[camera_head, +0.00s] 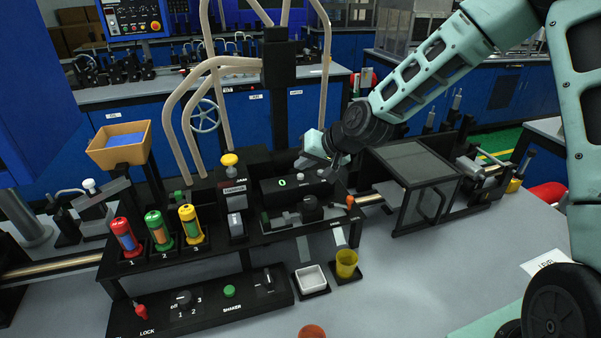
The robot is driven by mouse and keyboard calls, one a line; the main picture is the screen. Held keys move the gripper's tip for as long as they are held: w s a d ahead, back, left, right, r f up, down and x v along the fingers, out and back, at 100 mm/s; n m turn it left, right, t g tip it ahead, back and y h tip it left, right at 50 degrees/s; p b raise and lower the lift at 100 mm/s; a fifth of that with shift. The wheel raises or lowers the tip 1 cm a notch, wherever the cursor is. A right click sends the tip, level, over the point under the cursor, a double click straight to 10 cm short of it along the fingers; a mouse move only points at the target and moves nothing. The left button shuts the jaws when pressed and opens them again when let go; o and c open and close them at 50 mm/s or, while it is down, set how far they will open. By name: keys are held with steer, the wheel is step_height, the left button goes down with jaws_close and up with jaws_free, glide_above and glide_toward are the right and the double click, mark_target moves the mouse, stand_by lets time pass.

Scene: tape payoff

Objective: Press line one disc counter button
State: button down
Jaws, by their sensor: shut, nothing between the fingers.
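A black counter box (268,190) with a green "0" on its face stands on the black rack in the middle of the head view. A small pale button (301,177) sits on its face, right of the digit. My gripper (323,172) comes in from the upper right, pointing down and left. It is shut and empty, close to the right end of the counter box. I cannot tell whether its tips touch the box. The line label of the counter is too small to read.
Red, green and yellow cylinders (158,231) stand on the rack at left. A yellow-topped post (230,160) is left of the counter. A clear-sided black enclosure (412,180) stands to the right. A white tray (311,279) and yellow cup (346,263) are in front.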

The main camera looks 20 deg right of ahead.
steer(key=shift+r, duration=0.1)
step_height(320, 180, up, 5)
steer(key=p, duration=0.4)
stand_by(0.8)
steer(key=s+a+n+g, duration=0.3)
steer(key=s+a, duration=0.4)
steer(key=s, duration=0.2)
steer(key=s+r+n+g+h+b, duration=0.1)
steer(key=s+n+g+h, duration=0.1)
steer(key=s, duration=1.2)
steer(key=s+r+n+g+h+b, duration=0.1)
steer(key=s+n, duration=0.3)
steer(key=s, duration=1)
steer(key=shift+r+n+g+h, duration=0.35)
steer(key=shift+g+h, duration=0.35)
steer(key=shift+h, duration=0.2)
